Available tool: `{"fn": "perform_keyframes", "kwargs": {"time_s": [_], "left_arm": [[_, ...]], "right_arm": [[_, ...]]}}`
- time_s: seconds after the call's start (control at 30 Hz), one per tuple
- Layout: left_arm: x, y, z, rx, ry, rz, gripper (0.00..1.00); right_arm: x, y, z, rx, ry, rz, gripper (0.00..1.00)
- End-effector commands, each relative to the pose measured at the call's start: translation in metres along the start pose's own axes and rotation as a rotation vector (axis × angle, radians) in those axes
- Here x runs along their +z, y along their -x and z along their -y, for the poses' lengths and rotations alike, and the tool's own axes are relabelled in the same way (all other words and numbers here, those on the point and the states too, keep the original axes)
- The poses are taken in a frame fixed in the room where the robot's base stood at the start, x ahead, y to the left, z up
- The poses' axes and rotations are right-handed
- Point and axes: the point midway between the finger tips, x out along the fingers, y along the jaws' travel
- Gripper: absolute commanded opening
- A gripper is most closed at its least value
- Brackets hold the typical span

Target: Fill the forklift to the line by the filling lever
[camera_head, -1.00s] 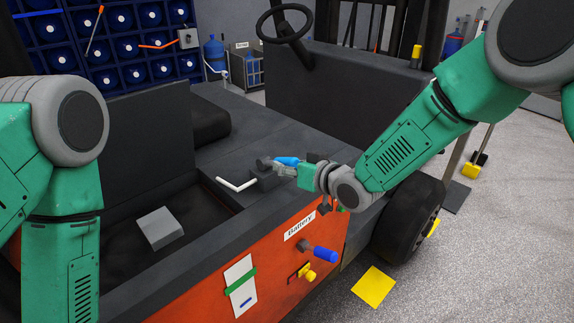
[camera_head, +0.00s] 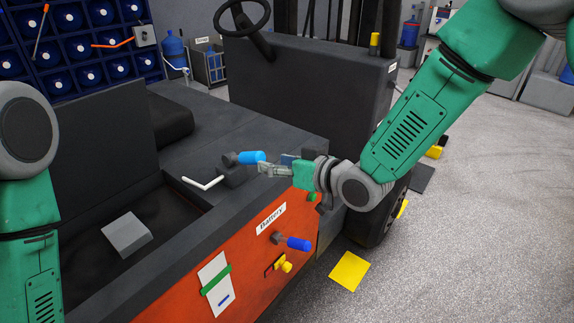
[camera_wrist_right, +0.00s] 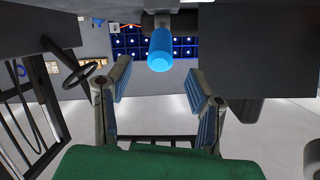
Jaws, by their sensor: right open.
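The orange and black forklift (camera_head: 180,298) fills the middle of the head view. A lever with a light-blue handle (camera_head: 252,157) sticks out to the right from a dark mount on its top; I take this for the filling lever. The handle (camera_wrist_right: 160,50) also shows in the right wrist view, ahead of and between the fingers. My right gripper (camera_head: 262,170) is open and empty, just right of and below the handle's end. A white gauge (camera_head: 216,292) on the orange side has a green band across it and a short blue mark low down. My left gripper is out of view.
A blue-handled knob (camera_head: 298,244) and a yellow knob (camera_head: 285,264) stick out of the forklift's side below my right gripper. A white bent rod (camera_head: 203,184) lies beside the lever mount. A steering wheel (camera_head: 242,17) stands behind. The grey floor at right is mostly free.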

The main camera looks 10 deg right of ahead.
Motion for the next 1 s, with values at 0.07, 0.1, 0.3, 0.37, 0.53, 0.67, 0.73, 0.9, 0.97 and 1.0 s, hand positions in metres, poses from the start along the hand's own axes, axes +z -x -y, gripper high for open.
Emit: {"fn": "perform_keyframes", "kwargs": {"time_s": [0.07,0.1,0.3,0.37,0.53,0.67,0.73,0.9,0.97,1.0], "left_arm": [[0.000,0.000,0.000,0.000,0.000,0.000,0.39],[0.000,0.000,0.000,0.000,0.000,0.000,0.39],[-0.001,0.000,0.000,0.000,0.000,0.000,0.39],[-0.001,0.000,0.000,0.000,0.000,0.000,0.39],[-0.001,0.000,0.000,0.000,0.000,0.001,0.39],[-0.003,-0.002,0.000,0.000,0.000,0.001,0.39],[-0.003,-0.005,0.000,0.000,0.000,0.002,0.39],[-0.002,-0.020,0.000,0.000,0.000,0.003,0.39],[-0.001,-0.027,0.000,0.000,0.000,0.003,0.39],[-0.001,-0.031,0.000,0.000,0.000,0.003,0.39]], "right_arm": [[0.000,0.014,-0.001,0.002,-0.001,0.001,0.47],[0.000,0.019,-0.001,0.002,0.000,0.000,0.47],[0.000,0.034,0.000,0.000,0.000,0.001,0.47],[0.000,0.035,0.000,0.000,0.000,0.001,0.47],[0.000,0.035,0.000,0.000,0.000,0.001,0.47],[0.006,0.036,-0.002,0.004,-0.004,0.010,0.47],[0.023,0.038,-0.005,0.020,-0.017,0.039,0.47],[0.118,0.059,-0.025,0.113,-0.087,0.211,0.47],[0.162,0.074,-0.033,0.159,-0.121,0.297,0.47],[0.190,0.086,-0.037,0.191,-0.141,0.355,0.47]]}}
